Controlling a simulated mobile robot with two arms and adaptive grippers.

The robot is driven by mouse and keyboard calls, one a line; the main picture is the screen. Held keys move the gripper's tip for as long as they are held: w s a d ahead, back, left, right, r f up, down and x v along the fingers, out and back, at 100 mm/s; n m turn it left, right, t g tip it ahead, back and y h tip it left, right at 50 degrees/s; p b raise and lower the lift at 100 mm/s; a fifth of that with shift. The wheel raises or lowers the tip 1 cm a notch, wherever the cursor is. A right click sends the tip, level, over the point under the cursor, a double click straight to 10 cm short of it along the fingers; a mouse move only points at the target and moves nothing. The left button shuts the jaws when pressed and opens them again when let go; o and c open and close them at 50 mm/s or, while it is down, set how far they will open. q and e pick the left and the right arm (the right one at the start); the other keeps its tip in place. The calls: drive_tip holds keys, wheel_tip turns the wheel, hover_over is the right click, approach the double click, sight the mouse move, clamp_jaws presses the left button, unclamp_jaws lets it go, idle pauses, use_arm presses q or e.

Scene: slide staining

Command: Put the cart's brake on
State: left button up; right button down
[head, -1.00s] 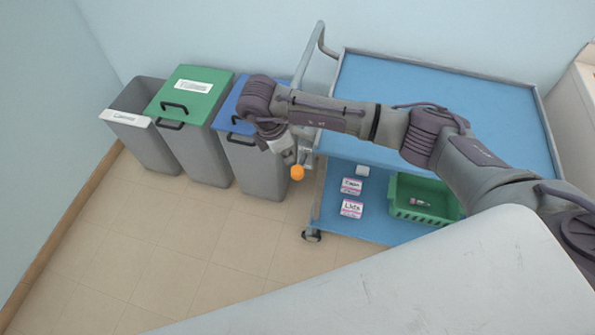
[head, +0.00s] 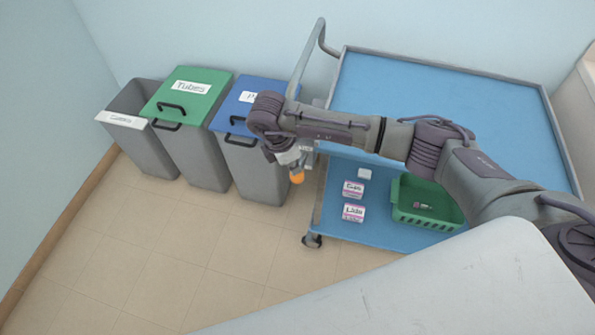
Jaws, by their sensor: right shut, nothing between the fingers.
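The cart (head: 440,85) has a blue top and a lower shelf, and a grey push handle (head: 305,62) on its left side. An orange knob (head: 297,177) shows at the cart's left side, below the handle; I take it for the brake lever's knob. The lever itself is mostly hidden by my right gripper. My right gripper (head: 297,163) points down, shut and empty, right at the knob's upper side. I cannot tell whether it touches the knob. A caster (head: 312,240) stands on the floor below. My left gripper is out of view.
Three bins stand left of the cart: an open grey one (head: 150,150), a green-lidded one (head: 190,100) and a blue-lidded one (head: 240,100), close to my wrist. The lower shelf holds labelled boxes (head: 353,212) and a green basket (head: 428,217). A pale surface (head: 430,290) fills the front.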

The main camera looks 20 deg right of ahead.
drive_tip(key=b+x, duration=0.1)
drive_tip(key=x, duration=0.1)
drive_tip(key=a+b+x, duration=0.1)
drive_tip(key=b+x, duration=0.1)
drive_tip(key=shift+f, duration=0.15)
drive_tip(key=shift+r, duration=0.35)
drive_tip(key=a, duration=0.1)
drive_tip(key=a+r+p, duration=0.1)
drive_tip(key=a, duration=0.1)
drive_tip(key=shift+s, duration=0.2)
drive_tip(key=v, duration=1.2)
drive_tip(key=shift+a, duration=0.1)
